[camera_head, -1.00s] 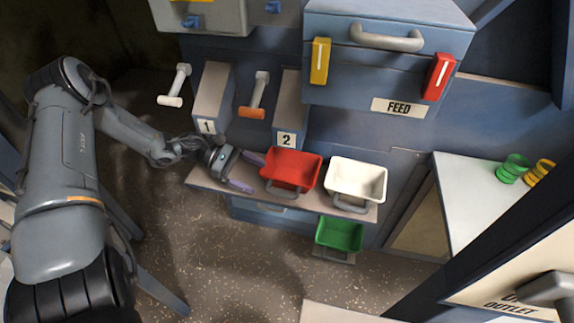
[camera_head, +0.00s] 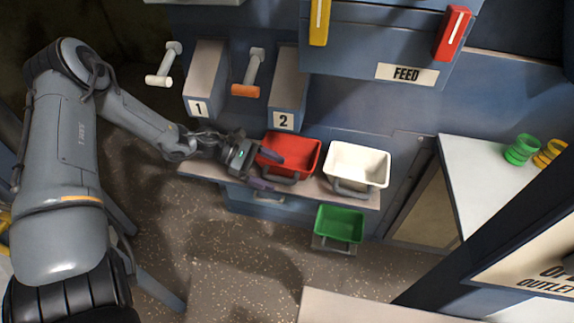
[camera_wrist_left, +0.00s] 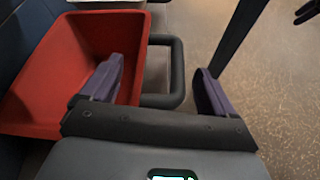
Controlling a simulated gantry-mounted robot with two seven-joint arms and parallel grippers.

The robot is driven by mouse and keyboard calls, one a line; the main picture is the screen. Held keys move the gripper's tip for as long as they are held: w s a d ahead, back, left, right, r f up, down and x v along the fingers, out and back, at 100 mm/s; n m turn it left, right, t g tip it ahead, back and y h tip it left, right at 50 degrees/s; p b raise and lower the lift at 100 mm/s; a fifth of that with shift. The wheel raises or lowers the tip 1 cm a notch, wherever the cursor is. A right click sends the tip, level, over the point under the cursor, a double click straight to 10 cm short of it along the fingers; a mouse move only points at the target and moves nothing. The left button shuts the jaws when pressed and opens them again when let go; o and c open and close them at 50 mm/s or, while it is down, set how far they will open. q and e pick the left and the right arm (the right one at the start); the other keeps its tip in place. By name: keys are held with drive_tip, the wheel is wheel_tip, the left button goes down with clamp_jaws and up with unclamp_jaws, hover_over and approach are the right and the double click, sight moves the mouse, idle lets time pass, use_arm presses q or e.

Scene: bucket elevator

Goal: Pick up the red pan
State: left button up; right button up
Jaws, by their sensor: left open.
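The red pan (camera_head: 293,157) sits on a narrow ledge, with its grey loop handle on the front side. In the left wrist view the red pan (camera_wrist_left: 62,62) fills the upper left. Its handle (camera_wrist_left: 178,72) lies between my finger tips. My left gripper (camera_head: 274,172) is open at the pan's front left. In the left wrist view one finger of my left gripper (camera_wrist_left: 158,84) overlaps the pan's inside and the other is beyond the handle. I cannot tell whether either touches. A dark purple-tinged shape, seemingly my right gripper (camera_wrist_left: 305,12), is cut off at the corner.
A white pan (camera_head: 358,166) stands right of the red pan on the ledge (camera_head: 205,170). A green pan (camera_head: 340,224) sits lower in front. Block 1 (camera_head: 206,75), block 2 (camera_head: 288,90) and the FEED box (camera_head: 370,50) stand behind. The speckled floor is clear.

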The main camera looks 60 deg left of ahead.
use_arm(q)
drive_tip(key=c, duration=1.2)
drive_tip(key=shift+r, duration=0.15)
